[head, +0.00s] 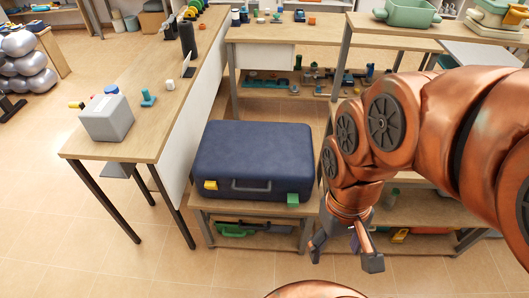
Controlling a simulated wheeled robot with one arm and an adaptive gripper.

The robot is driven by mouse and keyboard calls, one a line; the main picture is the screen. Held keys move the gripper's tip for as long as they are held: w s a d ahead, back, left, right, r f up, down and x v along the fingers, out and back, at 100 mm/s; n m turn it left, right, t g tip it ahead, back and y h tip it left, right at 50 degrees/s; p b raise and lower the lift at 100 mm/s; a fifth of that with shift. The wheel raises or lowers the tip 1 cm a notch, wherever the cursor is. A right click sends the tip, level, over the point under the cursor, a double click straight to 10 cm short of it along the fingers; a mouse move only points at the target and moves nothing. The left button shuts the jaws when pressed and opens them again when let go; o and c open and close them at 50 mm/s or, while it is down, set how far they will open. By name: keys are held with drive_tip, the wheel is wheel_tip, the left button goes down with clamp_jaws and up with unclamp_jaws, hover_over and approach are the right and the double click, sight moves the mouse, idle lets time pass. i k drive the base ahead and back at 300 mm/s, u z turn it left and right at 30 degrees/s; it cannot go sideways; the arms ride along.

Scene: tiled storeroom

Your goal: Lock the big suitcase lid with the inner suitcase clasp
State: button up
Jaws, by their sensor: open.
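The big suitcase (253,160) is dark blue and lies flat on a low wooden shelf unit, with its lid down. Its front has a grey handle (251,185) in the middle. A yellow clasp (210,185) is at the front left and a green clasp (293,200) is at the front right corner. I cannot tell whether either clasp is fastened. Which one is the inner clasp is also unclear. My gripper (343,259) is open and empty, pointing down. It is in front and to the right of the suitcase, apart from it.
A wooden table (140,138) with a grey box (106,118) stands to the left. Shelves with small items (300,78) are behind. Under the suitcase, a lower shelf holds a green-handled object (233,230). The tiled floor (150,268) in front is clear.

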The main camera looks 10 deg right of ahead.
sight(293, 199)
drive_tip(key=z, duration=0.35)
drive_tip(key=k, duration=1.1)
drive_tip(key=u, duration=1.15)
drive_tip(key=i, duration=0.5)
drive_tip(key=z, duration=0.05)
